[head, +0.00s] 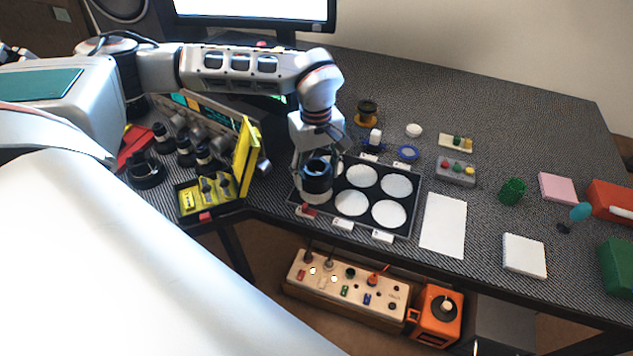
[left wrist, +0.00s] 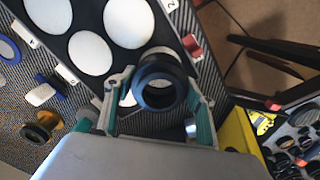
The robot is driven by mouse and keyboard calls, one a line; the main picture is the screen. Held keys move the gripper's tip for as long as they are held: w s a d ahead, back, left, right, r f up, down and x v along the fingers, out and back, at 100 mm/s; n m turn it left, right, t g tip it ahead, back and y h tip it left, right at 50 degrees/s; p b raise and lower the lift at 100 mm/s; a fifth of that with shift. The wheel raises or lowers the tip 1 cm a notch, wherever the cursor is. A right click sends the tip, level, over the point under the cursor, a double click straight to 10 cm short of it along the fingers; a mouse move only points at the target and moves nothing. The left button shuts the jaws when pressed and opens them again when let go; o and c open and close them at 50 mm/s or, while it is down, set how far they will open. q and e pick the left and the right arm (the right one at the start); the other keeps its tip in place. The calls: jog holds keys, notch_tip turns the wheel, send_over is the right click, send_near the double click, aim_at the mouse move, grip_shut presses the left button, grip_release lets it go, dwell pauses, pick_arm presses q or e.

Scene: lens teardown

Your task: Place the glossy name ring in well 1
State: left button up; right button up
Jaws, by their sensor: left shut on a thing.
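The tray has round white wells (head: 352,203). A tag reading 2 (left wrist: 172,5) marks the neighbouring front well. My right gripper is not in view.
A red piece (head: 307,210) lies at the tray's front-left edge. An open yellow case (head: 247,157) and black lens parts (head: 146,171) stand to the left. The table's back right is clear.

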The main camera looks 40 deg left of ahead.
pick_arm(q)
notch_tip(320, 180, down, 3)
jog(key=shift+r, duration=0.1)
jog(key=shift+f, duration=0.3)
jog(key=shift+f, duration=0.1)
jog(key=o, duration=1.1)
notch_tip(320, 180, up, 12)
jog(key=shift+r+p, duration=0.15)
jog(key=shift+p, duration=0.5)
jog(key=shift+s, duration=0.1)
